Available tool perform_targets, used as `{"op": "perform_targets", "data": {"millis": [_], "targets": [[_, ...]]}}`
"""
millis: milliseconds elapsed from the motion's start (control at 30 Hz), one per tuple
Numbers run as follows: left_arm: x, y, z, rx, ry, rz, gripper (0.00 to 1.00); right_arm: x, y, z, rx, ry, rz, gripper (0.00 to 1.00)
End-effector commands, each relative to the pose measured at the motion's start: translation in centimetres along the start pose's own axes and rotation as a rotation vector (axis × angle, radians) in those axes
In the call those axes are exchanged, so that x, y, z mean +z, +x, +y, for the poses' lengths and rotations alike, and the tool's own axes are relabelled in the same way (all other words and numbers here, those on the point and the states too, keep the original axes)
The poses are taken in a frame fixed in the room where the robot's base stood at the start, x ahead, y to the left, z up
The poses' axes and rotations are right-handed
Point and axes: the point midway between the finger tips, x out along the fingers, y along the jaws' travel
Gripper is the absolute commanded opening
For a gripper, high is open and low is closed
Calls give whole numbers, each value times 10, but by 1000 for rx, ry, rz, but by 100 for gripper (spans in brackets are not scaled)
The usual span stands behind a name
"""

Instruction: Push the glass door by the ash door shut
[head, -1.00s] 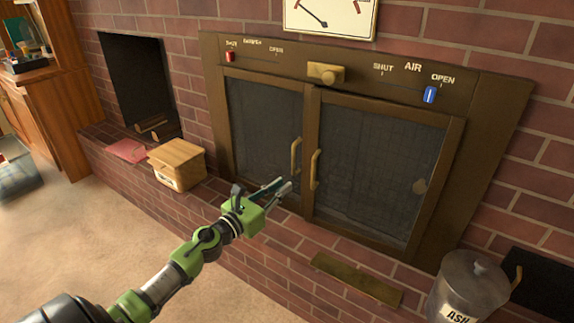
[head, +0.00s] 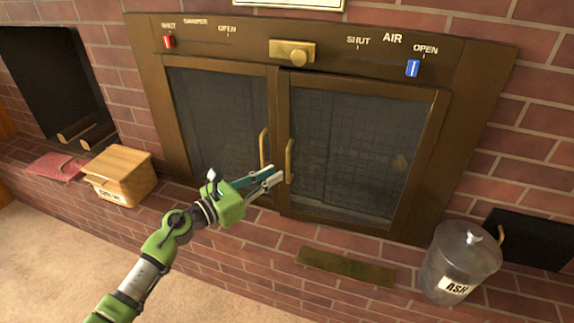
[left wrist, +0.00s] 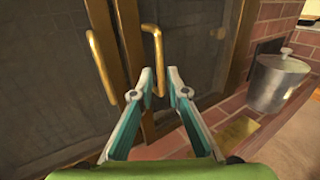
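The right glass door (head: 350,150) has a brown frame, dark mesh glass and a brass handle (head: 289,160). Its left edge seems to stand slightly proud of the left glass door (head: 222,120); how far is hard to tell. My left gripper (head: 277,178) is in front of the doors' meeting edges, near the lower end of that handle. In the left wrist view its fingers (left wrist: 160,80) are apart with nothing between them, and the handle (left wrist: 158,50) is just beyond. My right gripper is out of view.
A wooden box (head: 120,175) and a red cloth (head: 55,167) lie at left. A brass knob (head: 295,53) and a blue slider (head: 413,68) are above the doors.

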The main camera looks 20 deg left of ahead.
Motion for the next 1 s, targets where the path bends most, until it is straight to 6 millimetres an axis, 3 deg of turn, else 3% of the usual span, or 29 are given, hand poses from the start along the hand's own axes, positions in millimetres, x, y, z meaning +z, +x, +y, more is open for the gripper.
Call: {"op": "perform_targets", "data": {"millis": [200,400,733,767,800,1000], "targets": [[1,43,-1,-1,0,-3,15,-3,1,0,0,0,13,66],[0,62,0,0,0,-1,15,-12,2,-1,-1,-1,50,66],[0,65,0,0,0,1,15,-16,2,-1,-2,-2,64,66],[0,65,0,0,0,1,12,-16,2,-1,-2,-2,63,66],[0,65,0,0,0,0,2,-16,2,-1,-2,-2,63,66],[0,65,0,0,0,0,0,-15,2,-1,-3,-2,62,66]]}}
